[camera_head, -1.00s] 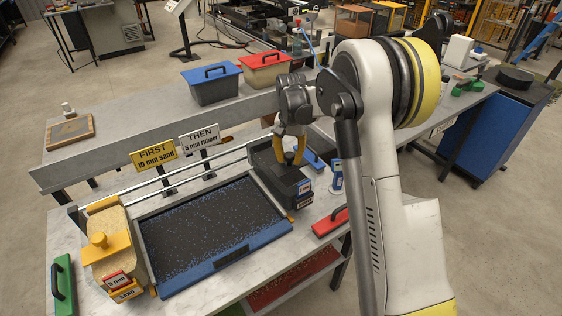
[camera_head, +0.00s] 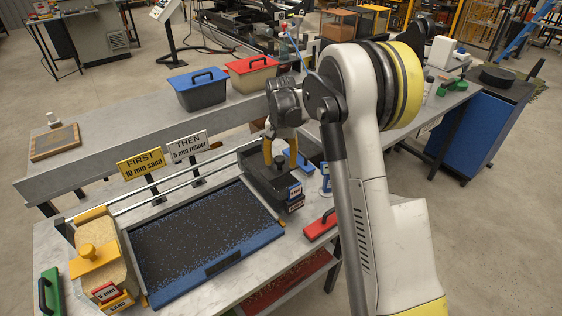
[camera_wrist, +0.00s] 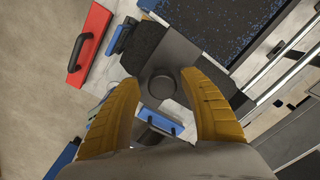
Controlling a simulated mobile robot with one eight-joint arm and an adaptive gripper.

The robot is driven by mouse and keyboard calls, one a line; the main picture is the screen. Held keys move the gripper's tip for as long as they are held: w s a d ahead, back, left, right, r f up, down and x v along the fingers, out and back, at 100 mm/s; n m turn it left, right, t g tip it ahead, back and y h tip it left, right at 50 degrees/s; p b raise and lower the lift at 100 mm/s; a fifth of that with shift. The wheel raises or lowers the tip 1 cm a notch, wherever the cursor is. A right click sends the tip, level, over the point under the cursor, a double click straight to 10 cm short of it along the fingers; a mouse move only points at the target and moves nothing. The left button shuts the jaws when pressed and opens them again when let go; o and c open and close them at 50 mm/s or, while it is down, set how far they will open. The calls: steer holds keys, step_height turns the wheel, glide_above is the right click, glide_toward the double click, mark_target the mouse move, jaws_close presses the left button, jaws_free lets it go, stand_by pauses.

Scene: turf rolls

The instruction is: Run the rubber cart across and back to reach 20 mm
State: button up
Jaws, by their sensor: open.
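The dark rubber cart (camera_head: 265,178) stands at the right end of the tray and also shows in the wrist view (camera_wrist: 172,52). My gripper (camera_head: 280,163) is open above the cart. In the wrist view its yellow fingers (camera_wrist: 165,92) stand on either side of the cart's round dark knob (camera_wrist: 162,86), with gaps visible. The blue-rimmed tray (camera_head: 222,264) holds a dark layer with blue specks. The yellow sand cart (camera_head: 98,253) stands at the tray's left end, with "5 mm" and "SAND" plates.
Signs read "FIRST 10 mm sand" (camera_head: 141,163) and "THEN 5 mm rubber" (camera_head: 188,147). A red float (camera_head: 321,226) lies right of the tray, a green one (camera_head: 50,293) at far left. Blue-lidded (camera_head: 197,88) and red-lidded (camera_head: 250,72) bins stand behind. Rails run behind the tray.

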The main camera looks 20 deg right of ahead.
step_height(320, 180, up, 12)
stand_by(0.4)
steer(key=shift+s, duration=0.1)
